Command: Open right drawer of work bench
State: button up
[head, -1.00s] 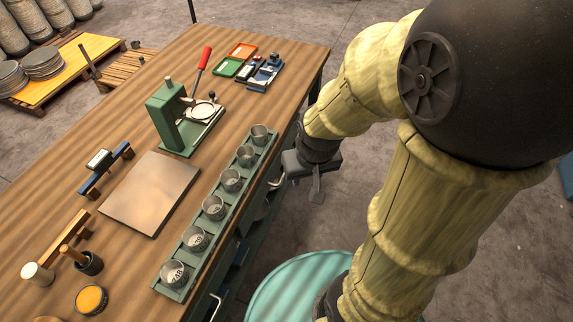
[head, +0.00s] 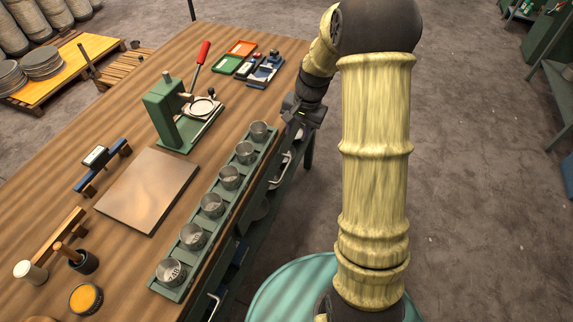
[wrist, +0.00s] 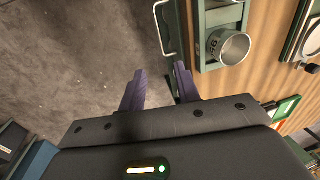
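The wooden work bench (head: 215,75) has drawers under its right-hand edge. The pale handle of the right drawer (head: 282,168) sticks out below the far end of the cup rack and also shows in the wrist view (wrist: 158,30). The drawer looks shut. My gripper (head: 302,112) is beside the bench edge, just beyond the handle. In the wrist view my gripper (wrist: 160,70) has two fingers spread apart with nothing between them. The handle lies ahead of the fingertips, apart from them.
A green rack (head: 170,290) holds several metal cups along the bench edge; one cup (wrist: 228,47) is close in the wrist view. Another drawer handle (head: 214,304) is nearer. A green press (head: 170,115) stands on the bench. A teal round top (head: 285,290) is below.

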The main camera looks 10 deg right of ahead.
aim_at(286, 168)
jog(key=shift+f, duration=0.1)
jog(key=a+f, duration=0.1)
jog(key=f, duration=0.4)
jog(key=w+f+p, duration=0.1)
jog(key=f, duration=0.5)
jog(key=a+f, duration=0.1)
jog(key=f, duration=0.5)
jog(key=shift+w+a, duration=0.3)
jog(key=shift+w, duration=0.05)
jog(key=shift+r, duration=0.1)
grip_shut()
